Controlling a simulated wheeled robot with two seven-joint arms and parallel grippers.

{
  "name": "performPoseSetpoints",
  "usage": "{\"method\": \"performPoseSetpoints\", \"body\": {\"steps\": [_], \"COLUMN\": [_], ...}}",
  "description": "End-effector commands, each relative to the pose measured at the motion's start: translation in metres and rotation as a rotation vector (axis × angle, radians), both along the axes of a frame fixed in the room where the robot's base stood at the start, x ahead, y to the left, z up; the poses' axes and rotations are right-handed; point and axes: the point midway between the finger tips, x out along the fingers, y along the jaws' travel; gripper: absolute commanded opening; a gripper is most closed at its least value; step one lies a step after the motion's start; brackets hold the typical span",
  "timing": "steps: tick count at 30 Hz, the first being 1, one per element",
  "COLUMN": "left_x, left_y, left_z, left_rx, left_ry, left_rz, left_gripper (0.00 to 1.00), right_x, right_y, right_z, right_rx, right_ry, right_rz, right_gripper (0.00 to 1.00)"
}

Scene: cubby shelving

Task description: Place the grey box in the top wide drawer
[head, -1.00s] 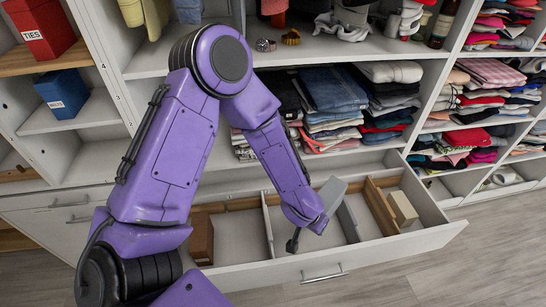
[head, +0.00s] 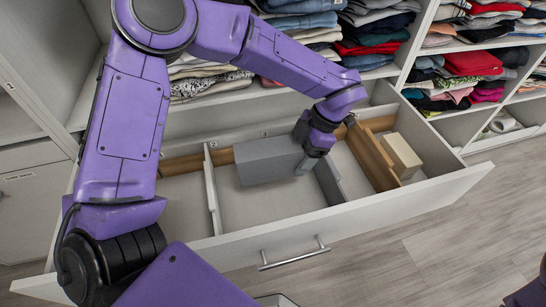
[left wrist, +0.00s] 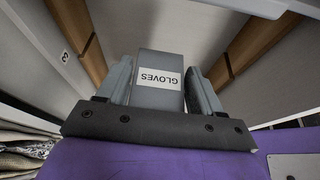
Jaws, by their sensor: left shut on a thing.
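The grey box (head: 268,160) is in my left gripper (head: 306,160), inside the wide drawer's outline in the head view. The left wrist view shows the box (left wrist: 159,78) with an upside-down "GLOVES" label between the two fingers (left wrist: 160,85). My left gripper is shut on it. The top wide drawer (head: 420,203) is pulled open, with dividers making several compartments. The box is over or in the middle compartment; I cannot tell whether it touches the drawer floor. My right gripper is not in view.
A beige box (head: 402,156) sits in the drawer's right part, beside wooden dividers (head: 372,160). A white divider (head: 212,190) stands left of the grey box. Folded clothes (head: 300,20) fill the shelf above the drawer. The floor (head: 400,260) in front looks clear.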

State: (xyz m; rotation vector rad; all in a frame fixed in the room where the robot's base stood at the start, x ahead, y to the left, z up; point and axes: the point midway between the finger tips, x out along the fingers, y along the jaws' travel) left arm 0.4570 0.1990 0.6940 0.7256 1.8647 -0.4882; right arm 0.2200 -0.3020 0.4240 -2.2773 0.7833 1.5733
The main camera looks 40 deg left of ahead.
Motion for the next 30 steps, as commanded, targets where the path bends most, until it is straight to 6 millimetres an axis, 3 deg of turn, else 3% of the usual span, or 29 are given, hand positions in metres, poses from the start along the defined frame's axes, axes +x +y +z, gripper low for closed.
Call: {"method": "performPoseSetpoints", "body": {"steps": [16, 28, 29, 30], "left_x": [-0.003, -0.003, -0.003, -0.003], "left_y": [-0.006, -0.004, -0.004, -0.004], "left_z": [-0.095, -0.102, -0.102, -0.101], "left_rx": [0.003, 0.002, 0.002, 0.002], "left_ry": [0.001, 0.000, 0.000, -0.001], "left_rz": [0.034, 0.037, 0.037, 0.036], "left_gripper": [0.27, 0.27, 0.72, 0.85], "right_x": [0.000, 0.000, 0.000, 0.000], "right_y": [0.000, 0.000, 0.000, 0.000], "right_z": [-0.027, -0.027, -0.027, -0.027], "right_rx": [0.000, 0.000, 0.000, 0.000], "right_ry": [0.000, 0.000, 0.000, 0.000], "right_rz": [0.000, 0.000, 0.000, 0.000], "right_gripper": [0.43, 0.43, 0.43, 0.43]}}
